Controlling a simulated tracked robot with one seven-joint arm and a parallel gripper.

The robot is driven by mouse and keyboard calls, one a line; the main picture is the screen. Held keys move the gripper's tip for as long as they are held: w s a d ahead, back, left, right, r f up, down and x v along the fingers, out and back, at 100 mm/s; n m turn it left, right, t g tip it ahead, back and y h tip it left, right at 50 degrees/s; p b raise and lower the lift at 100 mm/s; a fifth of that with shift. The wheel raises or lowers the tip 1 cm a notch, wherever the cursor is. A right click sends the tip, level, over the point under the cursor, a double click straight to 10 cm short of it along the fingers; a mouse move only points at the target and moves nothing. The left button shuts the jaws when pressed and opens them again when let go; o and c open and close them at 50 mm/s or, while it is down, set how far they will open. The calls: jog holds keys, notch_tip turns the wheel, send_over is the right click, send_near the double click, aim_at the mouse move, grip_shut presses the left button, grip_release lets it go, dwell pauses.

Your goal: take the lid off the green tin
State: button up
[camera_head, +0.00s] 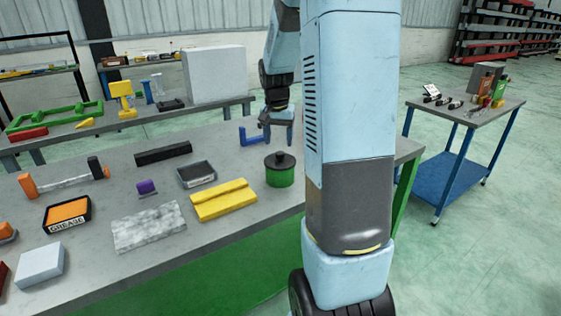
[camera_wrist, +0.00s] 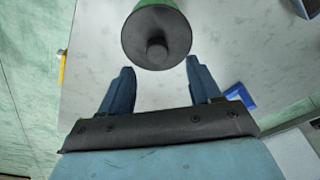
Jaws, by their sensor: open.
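The green tin (camera_head: 280,176) stands upright on the grey workbench, near its right end. Its black lid (camera_head: 280,160) with a round knob sits on top. In the wrist view the lid (camera_wrist: 156,28) shows from above, with a strip of the green tin (camera_wrist: 177,5) behind it. My gripper (camera_wrist: 157,72) is open and empty, with its two blue-grey fingers apart. The lid and knob lie just beyond the fingertips, about midway between them, and not between the fingers.
A blue bracket (camera_head: 250,137) stands on the workbench (camera_head: 110,190) behind the tin. A yellow block (camera_head: 223,200) and a dark tray (camera_head: 196,174) lie to its left. More parts, including a grease box (camera_head: 68,214), fill the left side. A blue cart (camera_head: 455,150) stands right.

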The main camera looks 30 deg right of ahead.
aim_at(280, 153)
jog(key=shift+d+f, duration=0.2)
jog(key=shift+f, duration=2.35)
jog(key=c, duration=1.1)
